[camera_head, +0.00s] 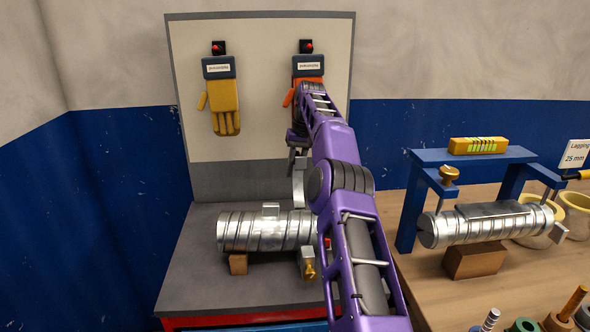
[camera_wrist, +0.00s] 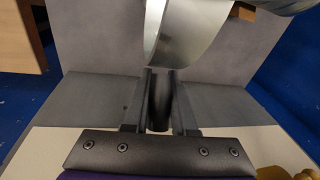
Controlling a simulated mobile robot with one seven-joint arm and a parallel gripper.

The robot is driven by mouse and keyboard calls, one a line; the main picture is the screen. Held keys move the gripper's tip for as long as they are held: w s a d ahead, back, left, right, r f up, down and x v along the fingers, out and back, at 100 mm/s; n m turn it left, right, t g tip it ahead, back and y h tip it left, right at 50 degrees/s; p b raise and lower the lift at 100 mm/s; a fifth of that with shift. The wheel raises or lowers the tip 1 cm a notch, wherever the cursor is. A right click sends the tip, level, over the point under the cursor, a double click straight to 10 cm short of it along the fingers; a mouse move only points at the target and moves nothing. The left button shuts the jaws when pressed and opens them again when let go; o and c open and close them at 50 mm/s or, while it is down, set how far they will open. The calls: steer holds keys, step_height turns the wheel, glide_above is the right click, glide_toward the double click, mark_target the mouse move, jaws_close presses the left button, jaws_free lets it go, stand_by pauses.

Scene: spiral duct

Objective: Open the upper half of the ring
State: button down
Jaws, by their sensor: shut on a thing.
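The spiral duct (camera_head: 262,232) is a ribbed silver cylinder lying on the grey bench at the left. The upper half of the ring (camera_head: 299,187) is a curved silver band, standing up above the right end of the duct, apart from its top. It also shows in the wrist view (camera_wrist: 172,40) as a broad bright strip. My gripper (camera_head: 298,146) is at the top of this band, partly behind my purple arm. In the wrist view my gripper (camera_wrist: 160,104) is shut on a dark round handle at the band. The ring's lower part and hinge are mostly hidden by my arm.
A silver block with a brass screw (camera_head: 308,264) sits below the duct's right end. Yellow and orange gloves hang on the back board (camera_head: 260,100). On the wooden table at right, a blue stand (camera_head: 411,210) surrounds another duct (camera_head: 490,224); a level lies on top.

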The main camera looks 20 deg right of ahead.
steer(key=shift+r, duration=0.1)
steer(key=c, duration=0.7)
jaws_free()
steer(key=shift+c, duration=0.2)
steer(key=shift+s+d+r, duration=0.1)
steer(key=shift+d+r, duration=0.05)
steer(key=shift+r, duration=0.05)
steer(key=shift+s+t, duration=0.1)
steer(key=shift+t, duration=0.2)
